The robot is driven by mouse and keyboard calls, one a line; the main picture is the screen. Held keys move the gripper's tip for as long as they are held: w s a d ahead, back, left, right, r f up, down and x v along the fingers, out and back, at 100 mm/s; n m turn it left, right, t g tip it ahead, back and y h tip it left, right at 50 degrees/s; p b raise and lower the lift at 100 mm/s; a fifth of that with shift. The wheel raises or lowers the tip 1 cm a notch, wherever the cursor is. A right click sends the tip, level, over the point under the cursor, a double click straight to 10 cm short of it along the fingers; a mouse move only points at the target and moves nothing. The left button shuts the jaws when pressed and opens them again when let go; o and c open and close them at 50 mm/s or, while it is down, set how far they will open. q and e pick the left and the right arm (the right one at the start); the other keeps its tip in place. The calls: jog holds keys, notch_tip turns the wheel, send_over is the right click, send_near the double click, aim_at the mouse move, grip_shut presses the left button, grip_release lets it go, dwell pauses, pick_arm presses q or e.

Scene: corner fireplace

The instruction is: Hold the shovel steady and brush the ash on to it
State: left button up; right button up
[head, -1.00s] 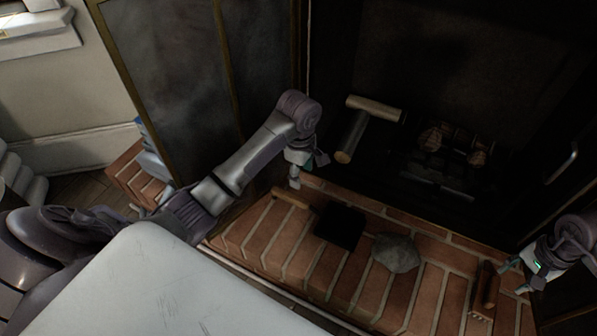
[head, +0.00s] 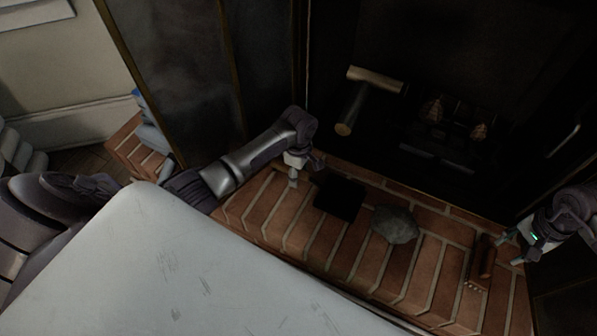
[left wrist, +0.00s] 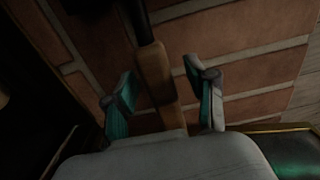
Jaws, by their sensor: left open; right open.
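The shovel has a black pan (head: 340,198) lying on the brick hearth. Its wooden handle (left wrist: 154,70) shows in the left wrist view, running between the two fingers of my left gripper (left wrist: 163,98). In the head view my left gripper (head: 292,176) is over the handle and hides most of it. It is open, and its fingers stand apart from the handle on both sides. A grey ash pile (head: 395,224) lies on the bricks just right of the pan. The brown brush (head: 484,260) lies further right. My right gripper (head: 514,246) is open beside the brush.
The dark fireplace opening with logs (head: 368,100) and a grate (head: 440,145) is behind the hearth (head: 280,225). A dark screen panel (head: 185,70) stands at left. My own pale body covers the lower left. Bare brick lies between ash and brush.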

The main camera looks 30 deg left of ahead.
pick_arm(q)
jog(key=shift+f, duration=0.2)
grip_shut()
dwell(0.9)
